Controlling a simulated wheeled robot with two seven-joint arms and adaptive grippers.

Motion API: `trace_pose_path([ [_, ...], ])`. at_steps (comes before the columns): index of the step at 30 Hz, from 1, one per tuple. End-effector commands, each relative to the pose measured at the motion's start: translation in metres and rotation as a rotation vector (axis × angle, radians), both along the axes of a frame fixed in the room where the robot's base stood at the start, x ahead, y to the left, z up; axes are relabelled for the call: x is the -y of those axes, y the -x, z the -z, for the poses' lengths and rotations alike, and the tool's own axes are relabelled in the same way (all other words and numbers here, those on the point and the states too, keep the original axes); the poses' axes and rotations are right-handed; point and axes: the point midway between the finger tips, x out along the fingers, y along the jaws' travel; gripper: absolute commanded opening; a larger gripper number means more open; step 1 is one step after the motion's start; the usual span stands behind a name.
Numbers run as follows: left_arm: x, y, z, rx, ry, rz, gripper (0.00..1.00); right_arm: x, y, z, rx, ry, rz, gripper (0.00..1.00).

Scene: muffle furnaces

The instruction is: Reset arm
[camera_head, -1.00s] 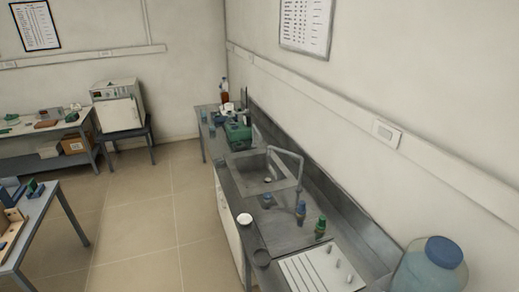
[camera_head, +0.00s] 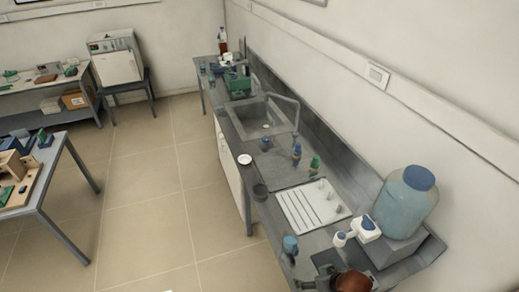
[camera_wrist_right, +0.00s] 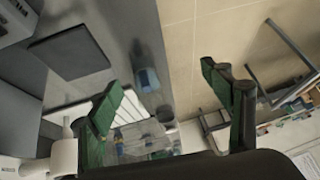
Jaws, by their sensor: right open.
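My right gripper (camera_wrist_right: 165,95) shows in the right wrist view with its two green-padded fingers wide apart and nothing between them. It points down over the grey bench's edge. Beyond the fingers are a blue-capped clear vessel (camera_wrist_right: 147,78) on the bench and the tiled floor (camera_wrist_right: 212,35). My left gripper is not in view.
The long grey bench holds a sink (camera_head: 262,118), a white drain board (camera_head: 308,205), a large blue-capped jug (camera_head: 405,200) and a blue-topped vessel (camera_head: 290,245). A second table (camera_head: 50,165) stands at left. The floor between them (camera_head: 145,215) is clear.

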Motion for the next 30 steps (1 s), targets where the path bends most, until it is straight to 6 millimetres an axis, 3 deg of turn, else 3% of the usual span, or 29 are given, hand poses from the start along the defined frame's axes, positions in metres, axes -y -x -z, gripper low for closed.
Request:
trace_pose_path([
  [5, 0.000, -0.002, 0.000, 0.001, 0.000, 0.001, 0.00, 0.005, 0.011, 0.002, 0.012, -0.001, 0.030, 0.73],
  [11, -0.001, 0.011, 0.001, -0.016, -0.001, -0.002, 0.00, 0.031, 0.031, 0.006, 0.015, 0.028, 0.107, 0.73],
  [21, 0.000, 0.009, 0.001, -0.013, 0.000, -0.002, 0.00, 0.122, 0.120, 0.034, -0.098, 0.160, 0.318, 0.73],
  [29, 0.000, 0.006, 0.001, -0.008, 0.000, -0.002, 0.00, 0.168, 0.191, 0.048, -0.216, 0.242, 0.425, 0.73],
  [30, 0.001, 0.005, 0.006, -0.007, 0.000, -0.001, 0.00, 0.166, 0.183, 0.066, -0.216, 0.242, 0.412, 0.73],
])
